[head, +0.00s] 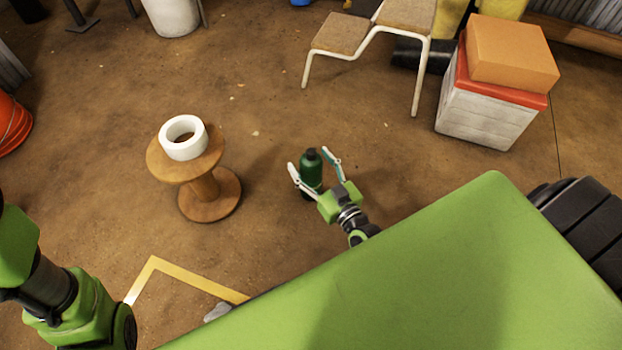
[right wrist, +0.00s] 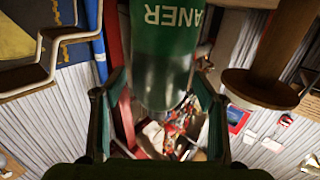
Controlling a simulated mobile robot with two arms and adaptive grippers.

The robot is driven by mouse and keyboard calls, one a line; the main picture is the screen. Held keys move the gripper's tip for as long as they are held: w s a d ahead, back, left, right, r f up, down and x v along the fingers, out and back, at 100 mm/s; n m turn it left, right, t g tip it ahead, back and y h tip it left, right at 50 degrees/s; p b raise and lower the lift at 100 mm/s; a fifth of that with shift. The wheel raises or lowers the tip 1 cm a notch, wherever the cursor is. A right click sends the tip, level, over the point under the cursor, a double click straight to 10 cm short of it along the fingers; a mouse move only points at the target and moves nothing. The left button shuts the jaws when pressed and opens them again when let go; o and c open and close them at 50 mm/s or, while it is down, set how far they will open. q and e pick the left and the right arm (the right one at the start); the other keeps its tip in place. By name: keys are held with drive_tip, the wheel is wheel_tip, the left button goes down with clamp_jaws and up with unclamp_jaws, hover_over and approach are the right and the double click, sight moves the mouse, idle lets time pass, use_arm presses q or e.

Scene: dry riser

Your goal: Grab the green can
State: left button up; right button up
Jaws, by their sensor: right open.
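The green can (head: 311,172), a dark green bottle-shaped container with a dark top, stands upright on the brown floor. My right gripper (head: 309,160) is open, with one pale finger on each side of the can. In the right wrist view, the can (right wrist: 165,38) fills the upper middle, with white letters reading "ANER" upside down. The fingers (right wrist: 157,88) show left and right of its lower end there. I cannot tell whether they touch it. Part of my left arm shows at the lower left of the head view, but its gripper is out of view.
A wooden spool (head: 206,190) with a white tape roll (head: 184,150) on it stands left of the can. A chair (head: 340,36) and a white crate (head: 478,112) bearing an orange-brown box (head: 512,55) stand farther back. Floor around the can is clear.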

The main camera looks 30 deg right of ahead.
drive_tip(key=shift+w, duration=0.1)
drive_tip(key=shift+c, duration=0.5)
clamp_jaws()
drive_tip(key=shift+r, duration=0.1)
drive_tip(key=shift+r, duration=0.1)
